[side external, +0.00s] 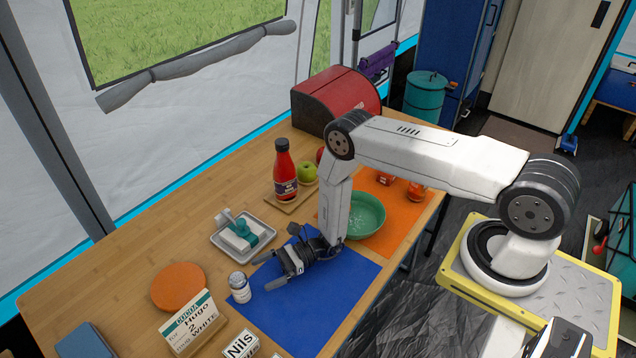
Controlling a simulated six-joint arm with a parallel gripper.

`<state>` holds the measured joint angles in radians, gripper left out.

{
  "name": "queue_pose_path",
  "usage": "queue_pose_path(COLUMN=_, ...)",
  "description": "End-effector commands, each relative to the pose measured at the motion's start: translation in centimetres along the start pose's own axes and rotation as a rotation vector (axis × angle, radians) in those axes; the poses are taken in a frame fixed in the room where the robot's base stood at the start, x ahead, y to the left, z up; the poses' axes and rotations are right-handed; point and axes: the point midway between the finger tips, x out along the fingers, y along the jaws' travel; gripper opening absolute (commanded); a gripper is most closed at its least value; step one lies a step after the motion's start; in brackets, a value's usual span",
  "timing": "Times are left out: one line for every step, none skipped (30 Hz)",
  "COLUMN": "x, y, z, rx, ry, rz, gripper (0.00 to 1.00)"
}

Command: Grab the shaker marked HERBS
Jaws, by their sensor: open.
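An orange disc (178,287), a grey tray (217,243) and a red bottle (285,172) are behind. A green bowl (369,214) sits beside my arm. The blue mat's front is clear.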

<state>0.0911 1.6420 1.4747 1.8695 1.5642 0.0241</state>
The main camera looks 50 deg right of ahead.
Motion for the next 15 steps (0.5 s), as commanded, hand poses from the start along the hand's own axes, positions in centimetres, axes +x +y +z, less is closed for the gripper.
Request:
queue_pose_path(x=0.4, y=0.1, z=0.0, rx=-0.001, ry=0.000, rz=0.003, gripper=1.00)
queue_pose_path(x=0.6, y=0.1, z=0.0, rx=0.000, ry=0.000, rz=0.004, gripper=1.00)
queue_pose_path(x=0.9, y=0.1, z=0.0, rx=0.000, ry=0.000, rz=0.004, gripper=1.00)
queue_pose_path(x=1.2, y=0.1, z=0.0, rx=0.000, ry=0.000, rz=0.004, gripper=1.00)
queue_pose_path(x=1.4, y=0.1, z=0.0, rx=0.000, ry=0.000, rz=0.004, gripper=1.00)
queue_pose_path(x=1.7, y=0.1, z=0.0, rx=0.000, ry=0.000, rz=0.004, gripper=1.00)
queue_pose_path(x=1.9, y=0.1, z=0.0, rx=0.000, ry=0.000, rz=0.004, gripper=1.00)
queue_pose_path(x=2.0, y=0.1, z=0.0, rx=0.000, ry=0.000, rz=0.004, gripper=1.00)
queue_pose_path(x=2.2, y=0.1, z=0.0, rx=0.000, ry=0.000, rz=0.003, gripper=1.00)
queue_pose_path(x=2.2, y=0.1, z=0.0, rx=0.000, ry=0.000, rz=0.002, gripper=1.00)
queue_pose_path(x=2.3, y=0.1, z=0.0, rx=0.000, ry=0.000, rz=0.002, gripper=1.00)
queue_pose_path(x=2.3, y=0.1, z=0.0, rx=0.000, ry=0.000, rz=0.002, gripper=1.00)
queue_pose_path(x=2.3, y=0.1, z=0.0, rx=0.000, ry=0.000, rz=0.002, gripper=1.00)
queue_pose_path(x=2.3, y=0.1, z=0.0, rx=0.000, ry=0.000, rz=0.002, gripper=1.00)
queue_pose_path(x=2.3, y=0.1, z=0.0, rx=0.000, ry=0.000, rz=0.002, gripper=1.00)
